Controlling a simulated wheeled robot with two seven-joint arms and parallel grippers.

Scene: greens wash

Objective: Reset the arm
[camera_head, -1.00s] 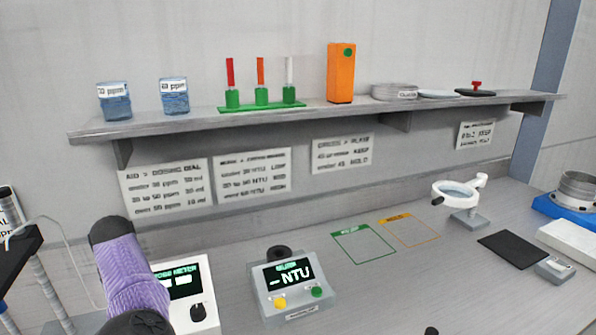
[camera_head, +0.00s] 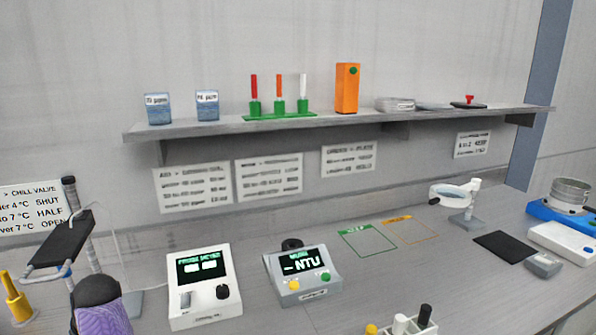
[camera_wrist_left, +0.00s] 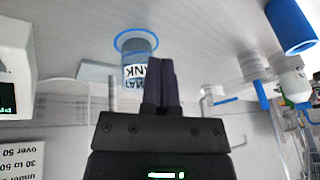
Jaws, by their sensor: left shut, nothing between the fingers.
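My left gripper (camera_wrist_left: 162,82) shows in the left wrist view. Its dark fingers are together with nothing between them. In that view, a small jar with a label (camera_wrist_left: 136,71) ending in "NK" stands in a blue ring (camera_wrist_left: 118,42), behind the fingers and slightly left of them. I cannot tell how far it is from the fingertips. In the head view only the purple-sleeved part of my left arm shows at the bottom left; its fingers are hidden there. My right gripper is in neither view.
The probe meter (camera_head: 204,283) and the NTU meter (camera_head: 300,275) stand on the bench. A dark tray on a stand (camera_head: 62,243) is near my left arm. The shelf (camera_head: 360,119) holds jars, tubes and an orange box. Bench around the green and orange outlines is clear.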

